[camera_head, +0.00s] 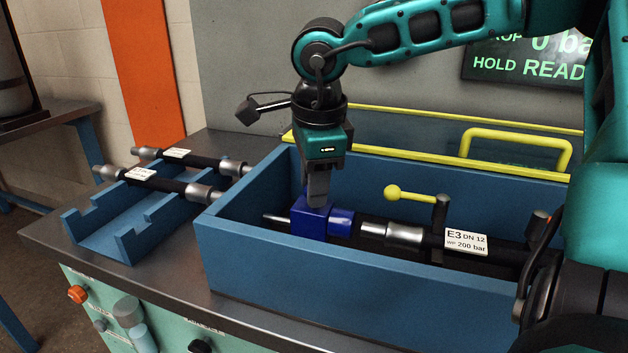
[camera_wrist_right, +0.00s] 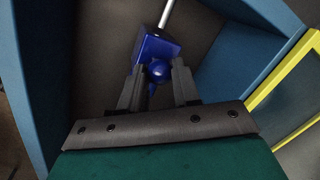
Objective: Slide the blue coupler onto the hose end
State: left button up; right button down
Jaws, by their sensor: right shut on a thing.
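My right gripper (camera_head: 318,190) reaches down into the blue box and is shut on the blue coupler (camera_head: 311,220). The coupler is a blue block with a round blue sleeve pointing right, towards the hose. A thin silver rod sticks out of its left side. The hose end (camera_head: 374,229) is a silver fitting in line with the sleeve, close to its mouth; I cannot tell whether they touch. In the right wrist view the coupler (camera_wrist_right: 155,50) sits at the fingertips (camera_wrist_right: 158,82). My left gripper is not in view.
The hose (camera_head: 425,241) with its E3 label lies in the blue box (camera_head: 310,265). A yellow-knobbed lever (camera_head: 392,192) stands at a clamp beside it. A blue rack (camera_head: 105,240) with two hoses is at left. A yellow-framed guard (camera_head: 515,137) runs behind.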

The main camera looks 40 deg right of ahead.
aim_at(338, 209)
dwell(0.3)
jog(key=shift+s+d+r, duration=0.1)
jog(key=shift+s+d, duration=0.35)
jog(key=shift+s, duration=0.25)
jog(key=shift+s+d+r, duration=0.1)
jog(key=shift+s+d, duration=0.3)
jog(key=shift+s, duration=0.3)
jog(key=shift+s+f, duration=0.15)
jog(key=shift+s, duration=0.1)
jog(key=c, duration=1.2)
grip_release()
jog(key=shift+d, duration=0.1)
jog(key=shift+o, duration=0.8)
jog(key=shift+s, duration=0.2)
jog(key=shift+o, duration=1.1)
jog(key=shift+w, duration=0.1)
